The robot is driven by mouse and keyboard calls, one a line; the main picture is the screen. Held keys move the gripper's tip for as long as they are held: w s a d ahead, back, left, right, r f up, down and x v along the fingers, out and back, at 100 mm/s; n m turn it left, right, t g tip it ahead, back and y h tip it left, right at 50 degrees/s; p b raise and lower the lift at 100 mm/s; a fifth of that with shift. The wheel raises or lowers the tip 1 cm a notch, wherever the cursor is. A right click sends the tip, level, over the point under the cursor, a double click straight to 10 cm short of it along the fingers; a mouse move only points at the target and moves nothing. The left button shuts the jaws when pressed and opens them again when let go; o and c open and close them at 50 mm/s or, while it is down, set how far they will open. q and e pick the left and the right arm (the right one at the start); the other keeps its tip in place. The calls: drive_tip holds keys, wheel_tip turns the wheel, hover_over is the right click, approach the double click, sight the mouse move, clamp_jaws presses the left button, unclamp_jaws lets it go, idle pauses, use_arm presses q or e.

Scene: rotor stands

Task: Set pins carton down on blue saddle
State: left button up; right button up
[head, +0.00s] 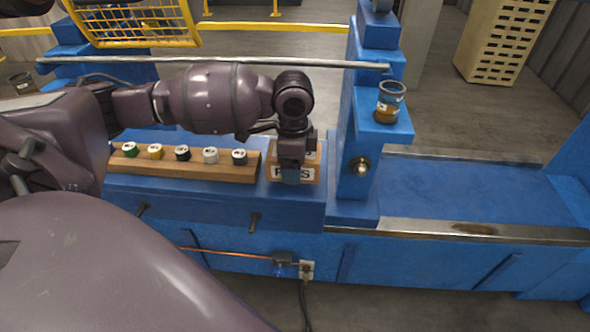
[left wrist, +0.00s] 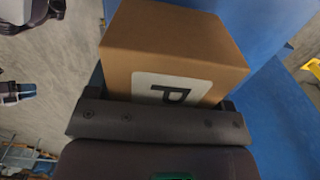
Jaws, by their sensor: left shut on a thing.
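The pins carton (head: 310,174) is a small brown box with a white label, of which the letters P and S show in the head view. My left gripper (head: 291,168) comes down over it from above, is shut on it, and hides its middle. In the left wrist view the carton (left wrist: 180,38) sits in front of the gripper bar (left wrist: 158,120), with a P on its label. The blue saddle (head: 218,205) is the blue block at and below the carton, left of the upright. I cannot tell whether the carton touches it. My right gripper is not in view.
A wooden strip (head: 190,170) with several colored-top spools lies left of the carton. A blue upright (head: 357,150) stands close on its right, with a small jar (head: 389,103) on a ledge. A metal bar (head: 215,62) runs behind my arm. The blue bed (head: 460,195) at right is clear.

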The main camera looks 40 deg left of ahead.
use_arm(q)
wheel_tip(320, 180, down, 2)
drive_tip(key=shift+f, duration=0.25)
drive_tip(key=o, duration=1.1)
